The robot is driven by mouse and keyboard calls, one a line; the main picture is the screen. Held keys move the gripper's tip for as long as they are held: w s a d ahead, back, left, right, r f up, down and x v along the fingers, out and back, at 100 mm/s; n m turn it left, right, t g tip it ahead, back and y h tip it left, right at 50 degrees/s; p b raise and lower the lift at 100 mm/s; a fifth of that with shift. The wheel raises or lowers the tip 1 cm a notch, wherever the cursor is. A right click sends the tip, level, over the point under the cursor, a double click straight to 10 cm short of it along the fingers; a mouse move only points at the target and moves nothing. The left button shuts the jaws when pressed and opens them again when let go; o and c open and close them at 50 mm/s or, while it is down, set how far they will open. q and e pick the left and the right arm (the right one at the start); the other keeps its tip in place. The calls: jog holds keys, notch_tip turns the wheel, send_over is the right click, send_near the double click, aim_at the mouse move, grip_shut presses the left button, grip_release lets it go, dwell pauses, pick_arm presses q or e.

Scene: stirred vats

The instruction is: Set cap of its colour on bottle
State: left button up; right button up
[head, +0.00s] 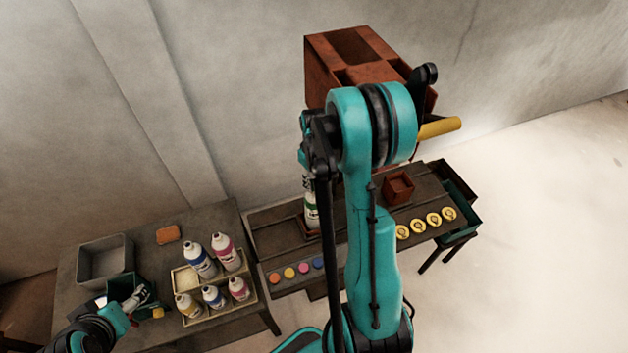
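A white bottle with a green label (311,213) stands upright in a small brown holder (307,233) on the far table. My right arm reaches over, and its gripper (305,178) is at the bottle's top; the arm hides whether its fingers are shut or hold a cap. My arm may hide more caps. My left gripper (142,300) is low over the near table beside a dark green bin (120,283); its fingers are unclear.
A crate (253,296) holds several bottles on the left table. A grey bin (105,260) and an orange sponge-like block (167,235) are behind. Yellow discs (434,219), a small brown box (398,188) and green trays (458,213) are right. A rust-brown cabinet (335,75) stands behind.

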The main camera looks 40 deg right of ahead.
jog(key=shift+f+b, duration=0.45)
jog(key=shift+f, duration=0.1)
jog(key=o, duration=0.8)
jog(key=shift+c, duration=0.2)
notch_tip(320, 180, up, 12)
dwell(0.7)
